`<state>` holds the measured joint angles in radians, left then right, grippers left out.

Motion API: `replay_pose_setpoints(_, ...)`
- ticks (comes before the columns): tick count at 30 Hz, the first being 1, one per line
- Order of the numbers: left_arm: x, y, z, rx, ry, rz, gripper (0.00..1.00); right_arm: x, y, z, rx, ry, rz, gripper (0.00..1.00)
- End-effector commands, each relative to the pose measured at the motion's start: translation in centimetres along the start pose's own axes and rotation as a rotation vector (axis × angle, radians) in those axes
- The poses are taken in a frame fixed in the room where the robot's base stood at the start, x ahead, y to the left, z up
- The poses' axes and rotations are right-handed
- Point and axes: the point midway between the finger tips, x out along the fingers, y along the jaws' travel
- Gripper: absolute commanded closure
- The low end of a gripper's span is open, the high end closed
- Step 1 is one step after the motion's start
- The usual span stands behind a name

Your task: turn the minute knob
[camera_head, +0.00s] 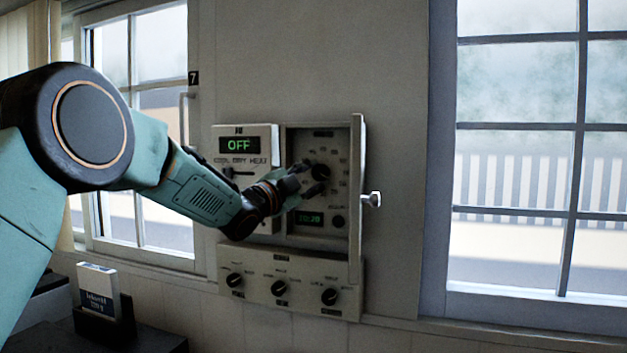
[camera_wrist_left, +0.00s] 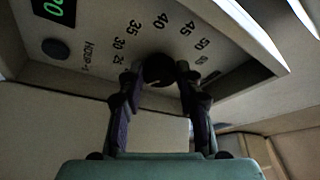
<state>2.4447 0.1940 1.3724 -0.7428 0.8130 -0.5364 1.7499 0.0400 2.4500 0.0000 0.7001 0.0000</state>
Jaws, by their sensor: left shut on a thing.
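The minute knob (camera_head: 320,172) is a round black knob in the upper part of an open recessed panel, ringed by printed numbers. In the left wrist view the knob (camera_wrist_left: 159,70) sits at the centre of a dial reading 25 to 60. My left gripper (camera_head: 310,178) reaches in from the left. In the left wrist view its dark fingers (camera_wrist_left: 157,76) stand on either side of the knob and are shut on it. The fingers partly cover the knob's sides. My right gripper is in neither view.
A green clock display (camera_head: 308,218) and a smaller black knob (camera_head: 338,221) sit below the dial. The panel's door (camera_head: 357,190) stands open on the right. An OFF display (camera_head: 239,145) is left; a lower panel (camera_head: 305,300) has three knobs. A boxed item (camera_head: 98,290) stands lower left.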

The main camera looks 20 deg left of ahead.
Motion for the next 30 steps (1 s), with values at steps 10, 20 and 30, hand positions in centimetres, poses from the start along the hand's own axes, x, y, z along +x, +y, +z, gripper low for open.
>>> replay_pose_setpoints(10, 0.1, -0.8, -0.4, 0.283, 0.004, 0.11, 0.97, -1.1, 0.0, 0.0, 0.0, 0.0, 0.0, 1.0)
replay_pose_setpoints(20, 0.2, -0.9, -0.4, 0.457, 0.003, 0.183, 0.97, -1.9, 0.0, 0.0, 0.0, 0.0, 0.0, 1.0)
replay_pose_setpoints(30, 0.1, -0.8, -0.4, 0.52, 0.003, 0.211, 0.97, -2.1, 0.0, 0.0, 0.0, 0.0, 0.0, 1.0)
